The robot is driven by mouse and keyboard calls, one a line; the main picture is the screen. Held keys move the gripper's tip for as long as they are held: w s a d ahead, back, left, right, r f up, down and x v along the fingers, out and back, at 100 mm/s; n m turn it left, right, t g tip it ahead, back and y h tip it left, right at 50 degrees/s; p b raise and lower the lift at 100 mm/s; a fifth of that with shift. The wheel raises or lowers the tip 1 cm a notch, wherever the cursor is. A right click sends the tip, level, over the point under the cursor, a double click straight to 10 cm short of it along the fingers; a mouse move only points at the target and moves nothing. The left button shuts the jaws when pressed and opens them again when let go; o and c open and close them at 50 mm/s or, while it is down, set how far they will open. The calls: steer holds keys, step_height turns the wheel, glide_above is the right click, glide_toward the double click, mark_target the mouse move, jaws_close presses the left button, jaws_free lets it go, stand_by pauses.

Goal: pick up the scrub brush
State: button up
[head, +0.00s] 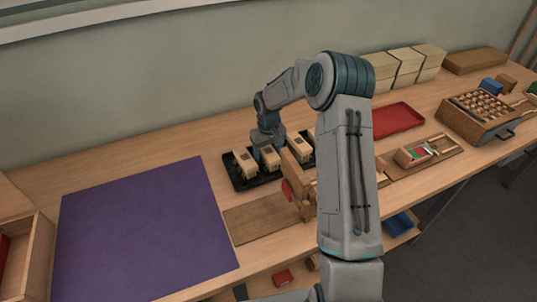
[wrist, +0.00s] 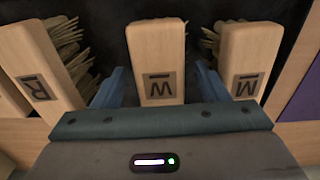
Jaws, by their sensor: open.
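Three wooden scrub brushes with pale bristles and dark letter labels lie in a black tray (head: 240,183). The middle brush (wrist: 158,45) has its label toward my gripper. The left brush (wrist: 38,60) and the right brush (wrist: 246,52) flank it; in the head view the left (head: 245,164), middle (head: 270,158) and right (head: 300,150) brushes show small. My gripper (wrist: 160,82) is open, one blue finger on each side of the middle brush. Gaps show between fingers and brush. In the head view my gripper (head: 268,142) is at the tray, its fingers hard to make out.
A purple mat (head: 145,230) lies left of the tray. A wooden fixture (head: 297,183) stands close in front of the tray, partly behind my arm. The purple mat is bare.

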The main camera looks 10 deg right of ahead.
mark_target(268, 150)
steer(key=shift+f, duration=0.1)
steer(key=shift+c, duration=0.4)
steer(key=c, duration=1)
steer(key=shift+c, duration=0.2)
step_height(268, 150, up, 10)
steer(key=shift+r+b, duration=0.1)
steer(key=shift+b, duration=0.5)
